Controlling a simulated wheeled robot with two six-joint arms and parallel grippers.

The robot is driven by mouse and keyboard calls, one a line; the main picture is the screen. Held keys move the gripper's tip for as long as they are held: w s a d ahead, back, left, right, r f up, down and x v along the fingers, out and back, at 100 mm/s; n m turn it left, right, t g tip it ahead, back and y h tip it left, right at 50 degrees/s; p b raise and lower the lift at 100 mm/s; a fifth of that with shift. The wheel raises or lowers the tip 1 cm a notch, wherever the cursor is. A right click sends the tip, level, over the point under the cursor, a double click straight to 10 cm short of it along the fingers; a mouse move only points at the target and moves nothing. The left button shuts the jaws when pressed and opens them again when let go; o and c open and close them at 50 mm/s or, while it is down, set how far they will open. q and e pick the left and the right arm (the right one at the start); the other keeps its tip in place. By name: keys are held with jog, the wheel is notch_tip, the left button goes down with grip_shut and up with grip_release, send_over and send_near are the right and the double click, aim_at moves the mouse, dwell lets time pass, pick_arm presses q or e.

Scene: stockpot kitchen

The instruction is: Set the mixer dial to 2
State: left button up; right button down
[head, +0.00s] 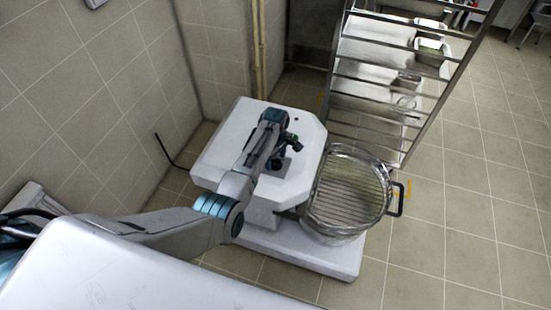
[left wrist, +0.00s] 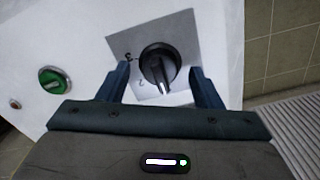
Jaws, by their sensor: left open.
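The mixer (head: 225,155) is a white floor-standing machine with a wire-guarded bowl (head: 345,190) on its right side. Its black dial (left wrist: 158,65) sits on a grey plate on the white panel in the left wrist view. The dial's pointer ridge points down and slightly right in that view.
A green round switch (left wrist: 53,80) and a small red button (left wrist: 15,104) are left of the dial. A metal rack (head: 400,75) stands behind the bowl. A tiled wall (head: 75,90) is at the left. Tiled floor is clear at the right.

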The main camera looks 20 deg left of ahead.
pick_arm(q)
jog(key=shift+f, duration=0.45)
jog(key=shift+c, duration=0.2)
jog(key=c, duration=0.9)
jog(key=shift+c, duration=0.2)
